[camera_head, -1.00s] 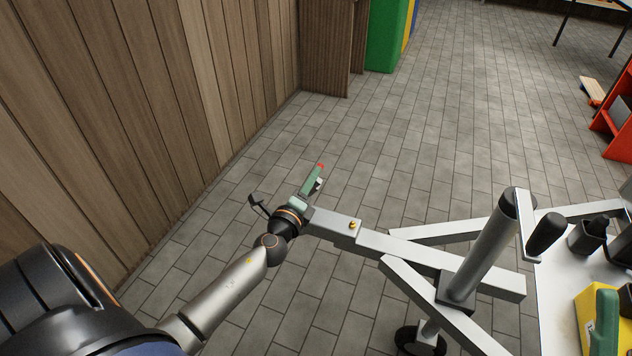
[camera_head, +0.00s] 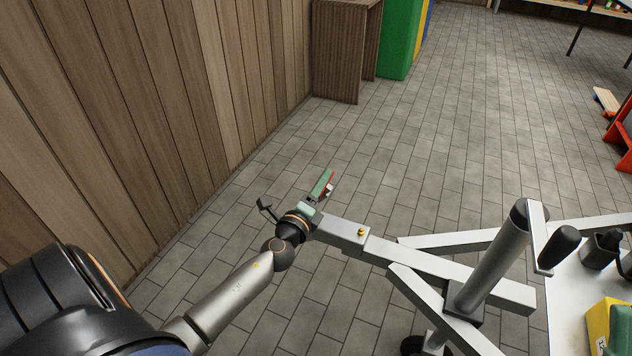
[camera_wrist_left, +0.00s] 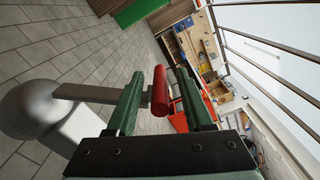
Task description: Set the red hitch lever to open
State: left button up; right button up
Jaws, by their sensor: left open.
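My left gripper (camera_head: 325,183) is at the front end of the pale trailer drawbar (camera_head: 400,258), its green fingers pointing away from me. The red hitch lever (camera_head: 329,187) shows in the head view only as a thin red strip beside the fingers. In the left wrist view the red lever handle (camera_wrist_left: 160,91) sits between the open green fingers of the left gripper (camera_wrist_left: 160,78), closer to the left finger. Whether it touches that finger is unclear. A grey bar (camera_wrist_left: 85,93) runs from the handle toward the rounded grey part at left. My right gripper is out of view.
A wooden plank wall (camera_head: 150,110) stands on the left. The trailer's post with a black crank handle (camera_head: 558,247) rises at right, near a yellow item (camera_head: 597,322). Tiled floor (camera_head: 450,120) beyond the hitch is clear. A green block (camera_head: 397,40) stands far back.

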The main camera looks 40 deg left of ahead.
pick_arm(q)
jog(key=b+v, duration=0.1)
jog(key=v, duration=1.1)
jog(key=shift+s+b, duration=0.25)
jog(key=shift+b, duration=0.1)
